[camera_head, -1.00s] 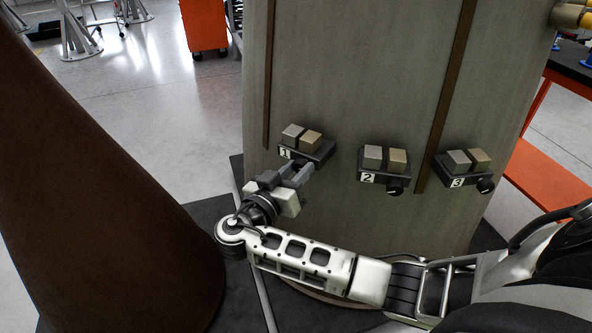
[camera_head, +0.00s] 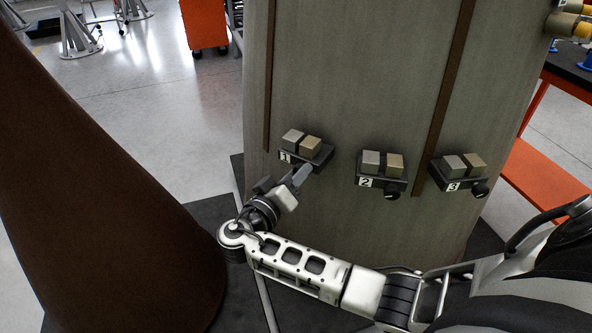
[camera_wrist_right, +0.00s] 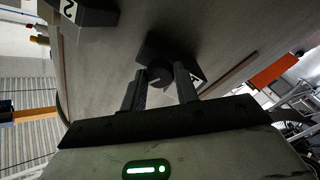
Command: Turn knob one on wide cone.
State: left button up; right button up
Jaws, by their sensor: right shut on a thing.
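The wide grey-green cone body (camera_head: 340,210) carries three dark boxes, labelled 1, 2 and 3. Box 1 (camera_head: 318,158) has two block-shaped caps on top. Knob one is hidden behind my gripper in the head view. In the right wrist view it shows as a dark round knob (camera_wrist_right: 160,77) with a pale mark, on the underside of box 1. My right gripper (camera_head: 302,175) is at box 1, with its fingers on either side of the knob, shut on it. In the wrist view the fingers (camera_wrist_right: 161,88) flank the knob. My left gripper is out of view.
Box 2 (camera_head: 382,183) and box 3 (camera_head: 458,183), each with a black knob, sit to the right of box 1. A large brown cone (camera_head: 95,200) stands close on the left. An orange-framed bench (camera_head: 550,170) is at the right.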

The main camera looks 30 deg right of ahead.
pick_arm(q)
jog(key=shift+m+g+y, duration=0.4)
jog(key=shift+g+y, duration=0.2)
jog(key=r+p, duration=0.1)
jog(key=p, duration=0.3)
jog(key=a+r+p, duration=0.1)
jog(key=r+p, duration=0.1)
jog(key=p, duration=0.3)
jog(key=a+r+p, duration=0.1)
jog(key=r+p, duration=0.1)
jog(key=p, duration=0.2)
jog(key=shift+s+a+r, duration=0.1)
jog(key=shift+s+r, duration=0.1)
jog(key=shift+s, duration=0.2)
pick_arm(e)
jog(key=n, duration=2.9)
jog(key=shift+n, duration=0.4)
pick_arm(q)
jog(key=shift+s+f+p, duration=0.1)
jog(key=shift+p, duration=0.2)
pick_arm(e)
jog(key=shift+f, duration=0.1)
jog(key=shift+s, duration=0.1)
jog(key=o, duration=1)
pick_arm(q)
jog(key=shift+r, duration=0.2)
